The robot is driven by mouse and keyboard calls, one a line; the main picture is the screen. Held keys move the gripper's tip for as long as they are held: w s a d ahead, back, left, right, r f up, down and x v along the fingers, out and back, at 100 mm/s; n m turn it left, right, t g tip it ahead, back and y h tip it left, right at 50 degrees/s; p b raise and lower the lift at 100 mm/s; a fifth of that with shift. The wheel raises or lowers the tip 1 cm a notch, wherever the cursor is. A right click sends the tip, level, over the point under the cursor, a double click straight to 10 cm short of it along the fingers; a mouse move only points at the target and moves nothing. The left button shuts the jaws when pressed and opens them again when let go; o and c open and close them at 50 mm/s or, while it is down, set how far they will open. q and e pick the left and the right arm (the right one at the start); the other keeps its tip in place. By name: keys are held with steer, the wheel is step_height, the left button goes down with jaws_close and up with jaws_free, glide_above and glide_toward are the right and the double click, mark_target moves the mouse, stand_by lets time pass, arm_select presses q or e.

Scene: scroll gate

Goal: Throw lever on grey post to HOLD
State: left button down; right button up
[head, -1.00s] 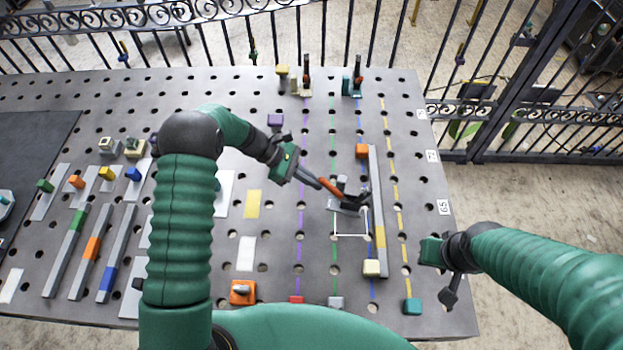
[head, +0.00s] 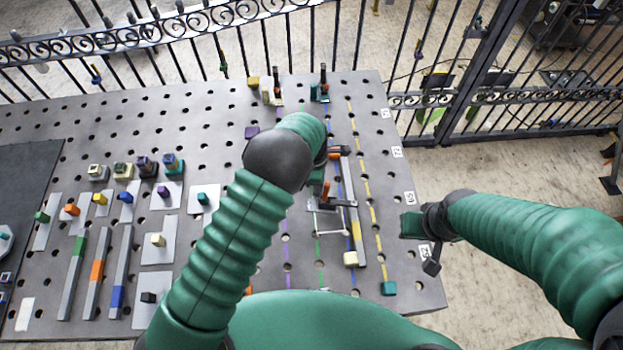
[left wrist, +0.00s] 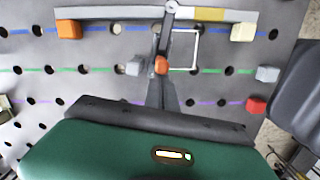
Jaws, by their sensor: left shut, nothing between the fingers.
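The lever has an orange-red handle (head: 326,190) and sits on a grey mount (head: 325,206) near the table's right side. In the left wrist view the orange handle tip (left wrist: 161,65) shows just beyond my left fingertips, with a grey block (left wrist: 133,66) beside it. My left gripper (left wrist: 161,85) is shut and empty, close to the handle; I cannot tell whether they touch. In the head view my left forearm hides most of this gripper. My right gripper (head: 432,264) hangs off the table's right edge, away from the lever; its jaw state is unclear. No HOLD label is readable.
A white square outline (left wrist: 197,50) lies close by. A black fence (head: 280,40) borders the table's back.

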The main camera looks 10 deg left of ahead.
arm_select(q)
steer(key=shift+s+d, duration=0.1)
steer(key=shift+d, duration=1.15)
arm_select(e)
steer(key=shift+d+r, duration=0.15)
steer(key=shift+d, duration=0.3)
arm_select(q)
steer(key=shift+a, duration=0.2)
arm_select(e)
steer(key=shift+a, duration=0.2)
